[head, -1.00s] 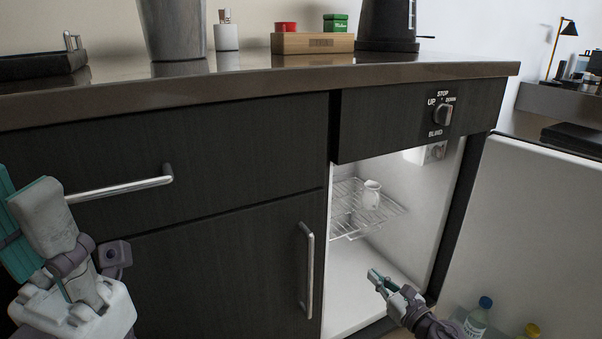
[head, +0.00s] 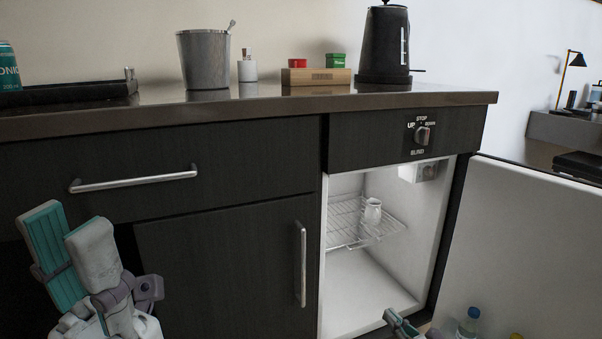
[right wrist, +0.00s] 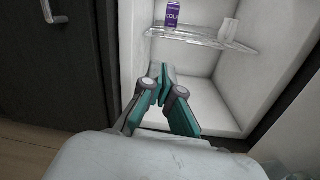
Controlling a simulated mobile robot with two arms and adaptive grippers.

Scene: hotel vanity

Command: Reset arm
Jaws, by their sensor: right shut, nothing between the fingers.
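My left gripper (head: 65,235) is at the lower left of the head view, in front of the dark cabinet. Its fingers stand apart and hold nothing that I can see. My right gripper (head: 396,322) shows only in part at the bottom edge of the head view, in front of the open fridge. In the right wrist view my right gripper (right wrist: 163,75) has its fingertips together with nothing between them. It points toward the fridge interior, below the wire shelf (right wrist: 200,38).
A small white jug (head: 372,211) stands on the shelf; a purple can (right wrist: 172,15) shows beside it. The open fridge door (head: 540,240) stands at right, with bottles (head: 468,322) low down. Drawer handle (head: 135,179), cabinet handle (head: 301,265) and counter edge (head: 250,105) are nearby.

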